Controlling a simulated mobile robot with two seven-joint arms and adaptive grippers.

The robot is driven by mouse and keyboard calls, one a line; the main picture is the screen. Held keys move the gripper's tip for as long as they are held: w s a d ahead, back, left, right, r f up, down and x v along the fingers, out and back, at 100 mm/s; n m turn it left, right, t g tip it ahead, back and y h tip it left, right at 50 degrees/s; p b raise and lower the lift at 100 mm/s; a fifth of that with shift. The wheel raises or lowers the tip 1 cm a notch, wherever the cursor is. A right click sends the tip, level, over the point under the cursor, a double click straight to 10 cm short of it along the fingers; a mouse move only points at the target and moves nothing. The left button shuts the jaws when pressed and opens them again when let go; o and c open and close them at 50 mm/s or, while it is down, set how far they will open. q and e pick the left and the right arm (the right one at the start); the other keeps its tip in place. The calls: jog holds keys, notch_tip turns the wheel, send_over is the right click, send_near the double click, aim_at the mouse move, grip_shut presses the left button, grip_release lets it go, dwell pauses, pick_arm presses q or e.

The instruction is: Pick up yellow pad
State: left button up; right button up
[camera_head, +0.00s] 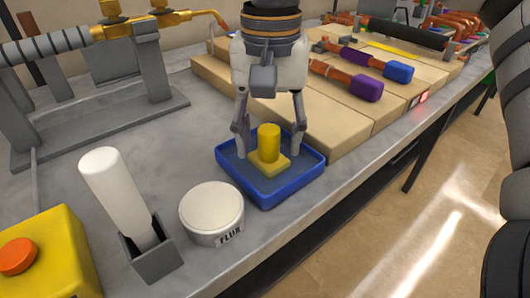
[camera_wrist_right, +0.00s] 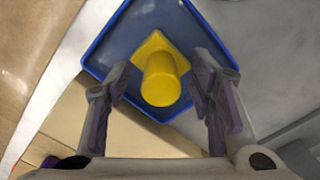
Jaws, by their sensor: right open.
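The yellow pad (camera_head: 268,150) has a square base with an upright cylindrical knob. It stands in a shallow blue tray (camera_head: 302,175) near the table's front edge. In the right wrist view the pad (camera_wrist_right: 160,78) shows between the two fingers, with the blue tray (camera_wrist_right: 112,45) around it. My right gripper (camera_head: 270,145) points down over the tray, its open fingers on either side of the pad's knob with gaps to it. In the wrist view the right gripper (camera_wrist_right: 163,105) is also open and empty. My left gripper is not in view.
A white round tin labelled FLUX (camera_head: 211,210) stands left of the tray. A white bottle in a grey holder (camera_head: 150,252) and a yellow box with an orange button (camera_head: 45,260) are farther left. Beige blocks (camera_head: 320,120) with coloured-handled tools lie behind the tray on the right.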

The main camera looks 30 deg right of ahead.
jog(key=shift+f, duration=0.45)
jog(key=shift+r, duration=0.1)
grip_shut()
